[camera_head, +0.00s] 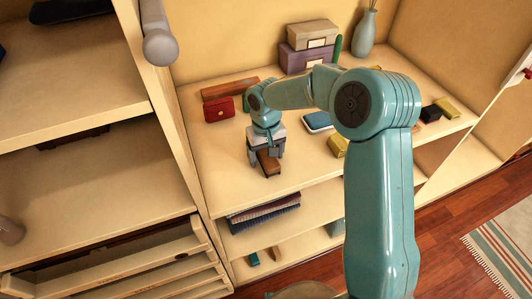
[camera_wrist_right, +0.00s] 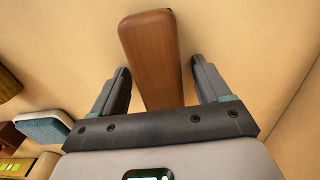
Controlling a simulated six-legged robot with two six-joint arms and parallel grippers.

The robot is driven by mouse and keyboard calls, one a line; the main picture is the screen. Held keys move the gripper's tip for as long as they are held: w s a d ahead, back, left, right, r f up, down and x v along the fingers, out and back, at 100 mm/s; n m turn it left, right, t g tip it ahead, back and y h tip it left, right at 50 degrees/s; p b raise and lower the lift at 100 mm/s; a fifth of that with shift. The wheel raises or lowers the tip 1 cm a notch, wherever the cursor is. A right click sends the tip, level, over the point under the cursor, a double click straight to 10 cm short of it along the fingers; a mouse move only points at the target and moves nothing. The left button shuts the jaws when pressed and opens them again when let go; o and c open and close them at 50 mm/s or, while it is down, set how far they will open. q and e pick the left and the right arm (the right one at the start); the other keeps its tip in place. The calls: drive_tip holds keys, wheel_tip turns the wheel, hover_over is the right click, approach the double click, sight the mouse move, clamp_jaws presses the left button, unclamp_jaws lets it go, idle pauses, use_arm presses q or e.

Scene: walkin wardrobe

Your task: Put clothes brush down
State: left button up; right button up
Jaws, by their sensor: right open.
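The clothes brush (camera_head: 268,163) has a brown wooden back and appears to rest on the cream shelf (camera_head: 320,165), near its front edge. In the right wrist view the brush (camera_wrist_right: 151,55) lies lengthwise between the two fingers, with a visible gap on each side. My right gripper (camera_head: 266,156) is open around the brush and points down at the shelf. It also shows in the wrist view (camera_wrist_right: 160,72). The near end of the brush is hidden behind the gripper's palm. My left gripper is not in view.
A red box (camera_head: 218,109) and a long brown box (camera_head: 230,88) stand behind. A blue-topped item (camera_head: 318,121) and a yellow box (camera_head: 338,147) are to the right. Stacked boxes (camera_head: 308,45) and a vase (camera_head: 364,33) are at the back. Shelf left of the gripper is clear.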

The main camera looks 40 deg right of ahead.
sight(266, 152)
drive_tip(key=shift+r, duration=0.5)
wheel_tip(266, 152, up, 11)
drive_tip(key=shift+b, duration=0.35)
drive_tip(key=shift+s, duration=0.1)
